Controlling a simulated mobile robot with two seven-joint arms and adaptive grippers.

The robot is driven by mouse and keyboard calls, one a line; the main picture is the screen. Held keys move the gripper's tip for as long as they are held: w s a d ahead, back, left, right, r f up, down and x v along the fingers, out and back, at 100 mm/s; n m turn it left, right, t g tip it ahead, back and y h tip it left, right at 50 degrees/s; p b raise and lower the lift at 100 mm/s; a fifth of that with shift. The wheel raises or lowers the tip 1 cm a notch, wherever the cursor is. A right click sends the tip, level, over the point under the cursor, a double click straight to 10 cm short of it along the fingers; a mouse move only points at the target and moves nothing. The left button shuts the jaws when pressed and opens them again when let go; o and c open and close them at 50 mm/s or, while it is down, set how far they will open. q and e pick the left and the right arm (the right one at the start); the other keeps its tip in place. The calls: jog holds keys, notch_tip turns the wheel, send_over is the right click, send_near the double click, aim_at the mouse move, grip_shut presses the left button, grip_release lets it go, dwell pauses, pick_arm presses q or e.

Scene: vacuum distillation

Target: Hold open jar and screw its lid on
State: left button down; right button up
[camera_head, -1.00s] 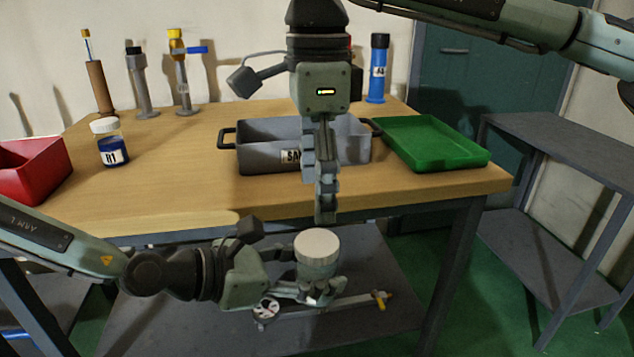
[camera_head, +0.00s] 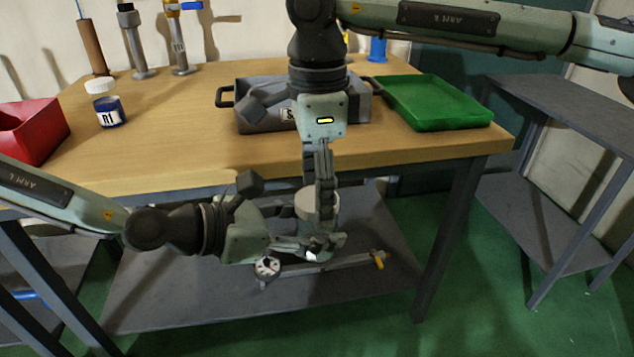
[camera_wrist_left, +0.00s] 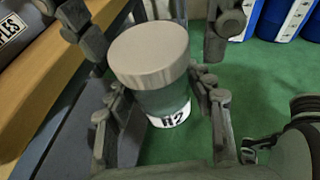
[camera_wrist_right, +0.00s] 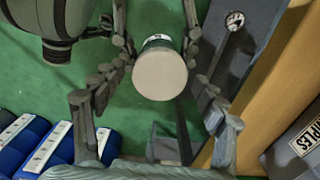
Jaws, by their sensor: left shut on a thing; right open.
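My right gripper (camera_head: 325,212) points down over the jar. Its open fingers stand on either side of the lid (camera_wrist_right: 160,75) in the right wrist view, with a visible gap.
The wooden table (camera_head: 200,165) behind carries a grey crate (camera_head: 262,118), a green tray (camera_head: 435,105), a red bin (camera_head: 30,130) and a jar with blue contents (camera_head: 108,110). A lower shelf (camera_head: 190,300) holds a dial gauge tool (camera_head: 268,268).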

jog(key=shift+c, duration=0.3)
jog(key=c, duration=1.2)
jog(key=o, duration=1.3)
jog(key=shift+o, duration=0.2)
notch_tip(320, 180, up, 12)
